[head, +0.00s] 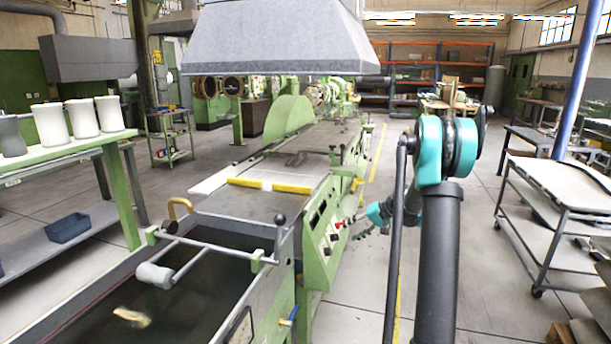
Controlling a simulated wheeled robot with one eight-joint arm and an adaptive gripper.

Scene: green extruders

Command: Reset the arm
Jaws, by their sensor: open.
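My arm (445,150) stands right of centre in the head view, with a black upright link and a teal and black joint at the top. Its lower part runs behind that joint to a smaller teal joint (377,213). My gripper (357,222) is small and dark, just left of that joint. It points left toward the side of the green extruder machine (318,240). It is open, and I see nothing held in it. I cannot tell the exact gap between it and the machine.
A grey hood (280,40) hangs above the machine line. A metal shelf cart (560,195) stands at the right. A green table (70,148) with several white containers is at the left. Open floor lies between my arm and the cart.

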